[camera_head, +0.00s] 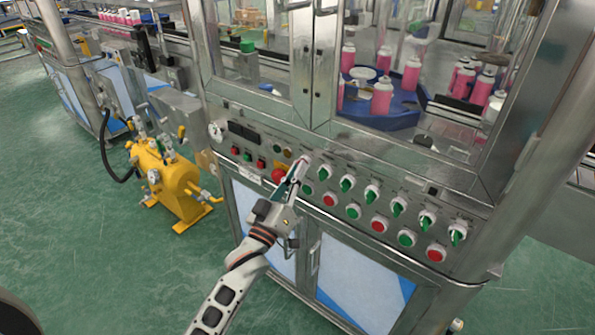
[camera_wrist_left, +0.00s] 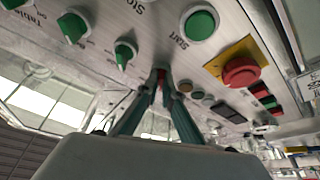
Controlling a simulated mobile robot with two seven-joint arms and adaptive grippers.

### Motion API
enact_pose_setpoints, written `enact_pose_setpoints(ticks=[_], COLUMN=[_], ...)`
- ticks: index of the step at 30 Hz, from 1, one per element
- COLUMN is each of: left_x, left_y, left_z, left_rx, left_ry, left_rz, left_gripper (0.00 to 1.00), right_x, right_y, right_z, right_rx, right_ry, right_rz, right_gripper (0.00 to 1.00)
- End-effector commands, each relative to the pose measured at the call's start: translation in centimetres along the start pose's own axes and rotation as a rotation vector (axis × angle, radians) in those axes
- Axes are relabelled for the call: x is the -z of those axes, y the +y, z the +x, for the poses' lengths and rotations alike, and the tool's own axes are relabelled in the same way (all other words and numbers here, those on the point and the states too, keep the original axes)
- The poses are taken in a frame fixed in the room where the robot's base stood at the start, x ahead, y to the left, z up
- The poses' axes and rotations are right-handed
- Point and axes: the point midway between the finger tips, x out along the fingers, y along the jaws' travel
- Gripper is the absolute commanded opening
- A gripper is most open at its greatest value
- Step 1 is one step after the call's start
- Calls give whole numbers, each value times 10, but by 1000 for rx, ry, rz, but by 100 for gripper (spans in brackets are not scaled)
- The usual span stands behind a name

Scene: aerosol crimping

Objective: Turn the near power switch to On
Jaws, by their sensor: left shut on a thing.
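My left gripper (camera_head: 296,180) reaches the control panel of the steel machine from below. In the left wrist view its two dark fingers (camera_wrist_left: 161,82) meet at the panel, shut on a small switch knob. This is the near power switch, at the left end of the switch row in the head view. The knob is mostly hidden between the fingertips, with only a bit of red showing there. Its label and the way it points cannot be read. My right gripper is not in view.
Beside the fingers are a green switch (camera_wrist_left: 124,53), a green Start button (camera_wrist_left: 200,23) and a red emergency stop (camera_wrist_left: 241,71) on a yellow plate. More switches (camera_head: 371,192) and buttons run to the right. A yellow tank (camera_head: 168,178) stands on the floor at left.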

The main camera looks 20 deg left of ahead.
Motion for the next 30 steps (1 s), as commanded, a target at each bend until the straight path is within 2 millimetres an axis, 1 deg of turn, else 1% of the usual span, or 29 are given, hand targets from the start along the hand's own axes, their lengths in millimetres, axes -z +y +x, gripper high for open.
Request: enact_pose_setpoints(ticks=[8,24,30], left_x=[1,3,4], left_y=[-2,-5,-5], left_z=[1,2,2], left_rx=[-77,-269,-323], left_ry=[0,1,2], left_rz=[185,647,778], left_gripper=[0,0,0], right_x=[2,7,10], right_y=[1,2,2], right_z=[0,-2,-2], right_rx=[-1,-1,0], right_ry=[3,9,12], right_rz=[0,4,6], right_gripper=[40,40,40])
